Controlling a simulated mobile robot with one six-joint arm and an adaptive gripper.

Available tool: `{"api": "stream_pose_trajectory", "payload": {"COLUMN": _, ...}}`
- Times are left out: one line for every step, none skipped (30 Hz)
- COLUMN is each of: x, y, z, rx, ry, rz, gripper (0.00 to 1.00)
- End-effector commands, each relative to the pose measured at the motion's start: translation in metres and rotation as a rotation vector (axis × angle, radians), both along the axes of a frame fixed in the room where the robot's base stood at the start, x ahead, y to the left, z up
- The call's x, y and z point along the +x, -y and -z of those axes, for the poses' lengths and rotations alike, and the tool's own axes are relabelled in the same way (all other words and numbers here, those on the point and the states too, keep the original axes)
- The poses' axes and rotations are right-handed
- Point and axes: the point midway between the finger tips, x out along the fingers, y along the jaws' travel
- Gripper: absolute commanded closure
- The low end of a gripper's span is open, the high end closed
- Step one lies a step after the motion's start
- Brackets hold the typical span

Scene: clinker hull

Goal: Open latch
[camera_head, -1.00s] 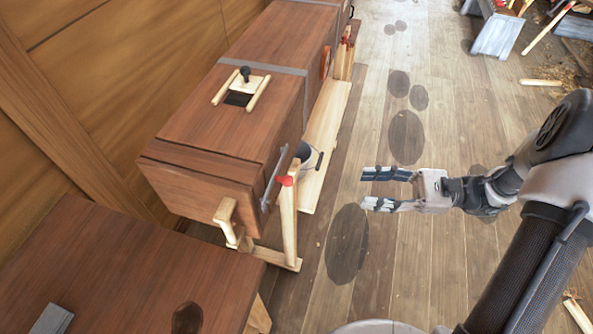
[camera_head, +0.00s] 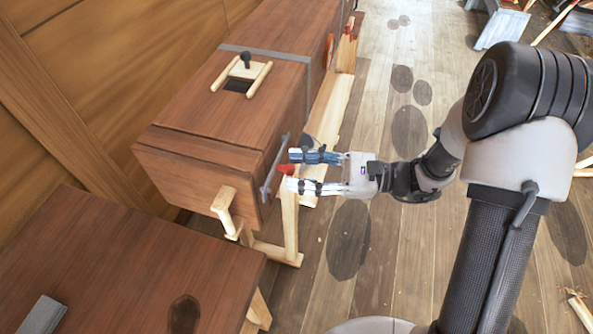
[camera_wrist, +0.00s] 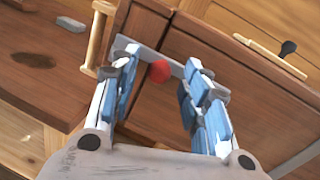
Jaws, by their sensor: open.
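The latch is a grey metal bar (camera_head: 272,170) with a red knob (camera_head: 286,170), on the right side of a long reddish-brown wooden box (camera_head: 220,110). In the wrist view the grey bar (camera_wrist: 128,45) crosses the seam by the box's end, and the red knob (camera_wrist: 159,71) stands out from it. My gripper (camera_head: 290,171) is open. In the wrist view my gripper (camera_wrist: 150,75) has its blue-padded fingers on either side of the red knob, with gaps between knob and pads. I cannot tell whether the fingertips touch the bar.
A wooden handle (camera_head: 223,205) sticks out of the box's near end. A black-knobbed slider (camera_head: 243,75) sits on its top. A brown table (camera_head: 110,270) with a grey block (camera_head: 42,315) stands in front. The plank floor (camera_head: 380,260) on the right is mostly clear.

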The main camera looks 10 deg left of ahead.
Motion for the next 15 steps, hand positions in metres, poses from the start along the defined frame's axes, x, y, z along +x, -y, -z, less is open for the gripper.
{"api": "stream_pose_trajectory", "payload": {"x": -0.0011, "y": -0.005, "z": 0.0005, "rx": 0.0, "ry": 0.0, "rz": -0.002, "gripper": 0.58}}
{"api": "stream_pose_trajectory", "payload": {"x": -0.0015, "y": -0.0069, "z": 0.0003, "rx": 0.0, "ry": 0.0, "rz": -0.002, "gripper": 0.58}}
{"api": "stream_pose_trajectory", "payload": {"x": -0.0016, "y": -0.0087, "z": 0.0002, "rx": 0.0, "ry": 0.0, "rz": -0.002, "gripper": 0.58}}
{"api": "stream_pose_trajectory", "payload": {"x": -0.0017, "y": -0.0097, "z": 0.0, "rx": 0.0, "ry": 0.0, "rz": -0.001, "gripper": 0.58}}
{"api": "stream_pose_trajectory", "payload": {"x": -0.0016, "y": -0.0104, "z": -0.0001, "rx": 0.0, "ry": 0.0, "rz": 0.0, "gripper": 0.58}}
{"api": "stream_pose_trajectory", "payload": {"x": -0.0015, "y": -0.011, "z": -0.0003, "rx": 0.0, "ry": 0.0, "rz": 0.0, "gripper": 0.58}}
{"api": "stream_pose_trajectory", "payload": {"x": -0.0015, "y": -0.0112, "z": -0.0003, "rx": 0.0, "ry": 0.0, "rz": 0.001, "gripper": 0.58}}
{"api": "stream_pose_trajectory", "payload": {"x": -0.0014, "y": -0.0113, "z": -0.0004, "rx": 0.0, "ry": 0.0, "rz": 0.001, "gripper": 0.58}}
{"api": "stream_pose_trajectory", "payload": {"x": -0.0014, "y": -0.0113, "z": -0.0004, "rx": 0.0, "ry": 0.0, "rz": 0.001, "gripper": 0.58}}
{"api": "stream_pose_trajectory", "payload": {"x": -0.0014, "y": -0.0112, "z": -0.0005, "rx": 0.0, "ry": 0.0, "rz": 0.001, "gripper": 0.58}}
{"api": "stream_pose_trajectory", "payload": {"x": -0.0014, "y": -0.0112, "z": -0.0005, "rx": 0.0, "ry": 0.0, "rz": 0.001, "gripper": 0.58}}
{"api": "stream_pose_trajectory", "payload": {"x": -0.0014, "y": -0.0111, "z": -0.0005, "rx": 0.0, "ry": 0.0, "rz": 0.001, "gripper": 0.58}}
{"api": "stream_pose_trajectory", "payload": {"x": -0.0014, "y": -0.0111, "z": -0.0004, "rx": 0.0, "ry": 0.0, "rz": 0.001, "gripper": 0.58}}
{"api": "stream_pose_trajectory", "payload": {"x": -0.0014, "y": -0.0111, "z": -0.0004, "rx": 0.0, "ry": 0.0, "rz": 0.0, "gripper": 0.6}}
{"api": "stream_pose_trajectory", "payload": {"x": -0.0014, "y": -0.011, "z": -0.0004, "rx": 0.0, "ry": 0.0, "rz": 0.0, "gripper": 0.63}}
